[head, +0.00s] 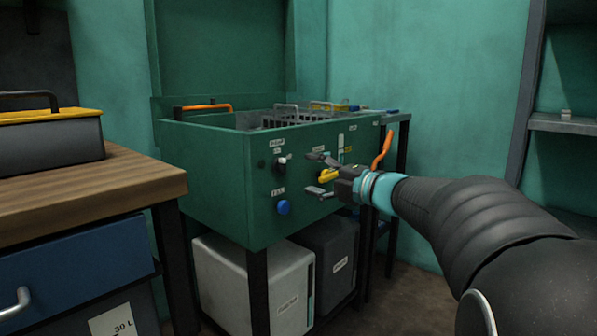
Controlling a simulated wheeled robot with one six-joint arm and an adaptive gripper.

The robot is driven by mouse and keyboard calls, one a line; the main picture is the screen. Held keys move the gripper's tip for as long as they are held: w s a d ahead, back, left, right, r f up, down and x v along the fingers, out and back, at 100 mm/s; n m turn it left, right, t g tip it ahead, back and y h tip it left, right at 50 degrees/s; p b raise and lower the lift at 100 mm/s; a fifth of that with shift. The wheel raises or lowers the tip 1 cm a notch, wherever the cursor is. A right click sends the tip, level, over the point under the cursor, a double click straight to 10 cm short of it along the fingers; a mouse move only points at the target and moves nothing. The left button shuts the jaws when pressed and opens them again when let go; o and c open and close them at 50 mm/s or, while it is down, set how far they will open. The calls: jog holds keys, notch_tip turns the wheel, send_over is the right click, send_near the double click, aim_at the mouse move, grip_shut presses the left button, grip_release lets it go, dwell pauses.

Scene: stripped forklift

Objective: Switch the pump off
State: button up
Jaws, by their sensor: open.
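A green washing tank (205,180) stands on dark legs. Its front panel carries a small dark knob with a pale tip (281,163), under a label (277,142) that seems to read PUMP. Below it is a round blue button (283,207) under another label. A yellow handle (328,175) shows farther right on the panel. My gripper (317,173) is open in front of the panel, right of the knob and apart from it. The yellow handle appears between its fingers; I cannot tell whether they touch it. My gripper hides part of the panel.
An orange lever (383,149) stands behind my wrist at the tank's right end. A wooden bench (110,190) with a grey, yellow-topped box (50,135) is at left. White (250,280) and dark (333,260) containers sit under the tank. A shelf (565,124) is at right.

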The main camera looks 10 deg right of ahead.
jog(key=shift+v, duration=1.35)
